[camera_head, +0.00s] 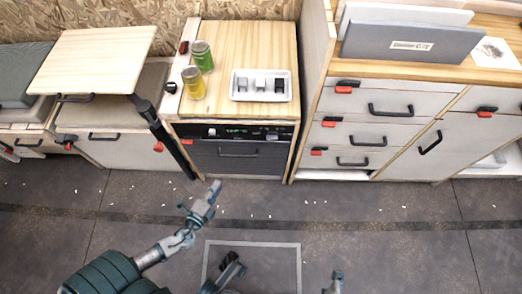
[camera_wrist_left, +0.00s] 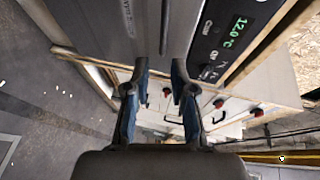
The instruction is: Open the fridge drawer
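The fridge drawer (camera_head: 238,158) has a dark grey front below a black panel with a green display, under a wooden counter. It looks shut, flush with the cabinet. In the left wrist view the grey drawer front (camera_wrist_left: 95,20) fills the top, with the display panel (camera_wrist_left: 228,35) reading 12.0 °C beside it. My left gripper (camera_head: 215,187) is just in front of and below the drawer's left part. In the wrist view its two fingers (camera_wrist_left: 162,72) are apart, with nothing held. Whether they touch the drawer is unclear.
A drawer cabinet (camera_head: 365,130) is at right. A dark slanted post (camera_head: 168,140) stands left of the fridge. The floor (camera_head: 400,230) in front is clear.

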